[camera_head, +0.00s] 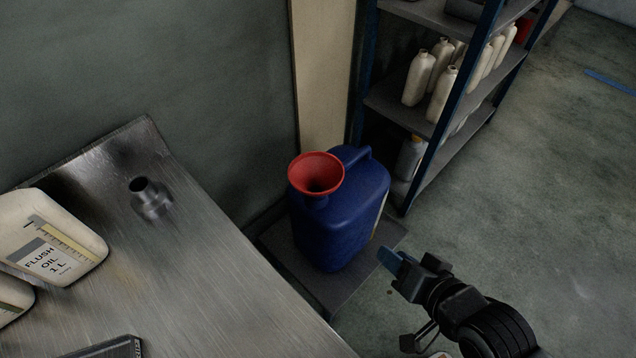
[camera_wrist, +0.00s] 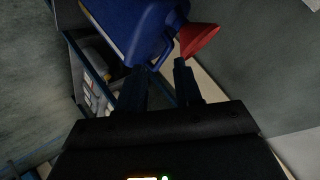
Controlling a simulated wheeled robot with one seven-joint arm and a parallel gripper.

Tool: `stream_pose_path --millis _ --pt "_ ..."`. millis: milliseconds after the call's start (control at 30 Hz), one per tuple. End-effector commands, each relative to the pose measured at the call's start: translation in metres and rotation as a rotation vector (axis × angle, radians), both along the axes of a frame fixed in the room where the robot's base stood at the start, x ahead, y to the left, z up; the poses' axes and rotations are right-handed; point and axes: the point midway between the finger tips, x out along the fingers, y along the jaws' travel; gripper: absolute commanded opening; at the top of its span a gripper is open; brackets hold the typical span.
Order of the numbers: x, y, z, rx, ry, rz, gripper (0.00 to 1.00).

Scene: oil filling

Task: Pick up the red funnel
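The red funnel (camera_head: 317,174) sits upright in the neck of a blue jerrycan (camera_head: 341,222), its wide mouth facing up. My gripper (camera_head: 392,262) is to the lower right of the jerrycan in the head view, apart from the funnel. In the wrist view, my gripper's two dark fingers (camera_wrist: 160,82) stand apart with nothing held between them. The red funnel (camera_wrist: 199,40) shows there just beyond the right fingertip, and the blue jerrycan (camera_wrist: 140,28) lies ahead of both fingers. The funnel's spout is mostly hidden in the jerrycan's neck.
The jerrycan stands on a dark low platform (camera_head: 292,262) between a metal table (camera_head: 200,290) and a shelf rack (camera_head: 398,106) with several white bottles. The table holds a flush oil bottle (camera_head: 52,240) and a small metal fitting (camera_head: 151,197). Open floor lies at the right.

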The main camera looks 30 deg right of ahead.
Motion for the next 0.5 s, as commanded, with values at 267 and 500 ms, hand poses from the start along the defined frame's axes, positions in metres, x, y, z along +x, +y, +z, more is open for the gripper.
stream_pose_path --millis 267,500 --pt "0.101 -0.004 -0.028 0.287 0.148 -0.205 0.34" --pt "0.170 0.001 -0.024 0.501 0.277 -0.372 0.34"
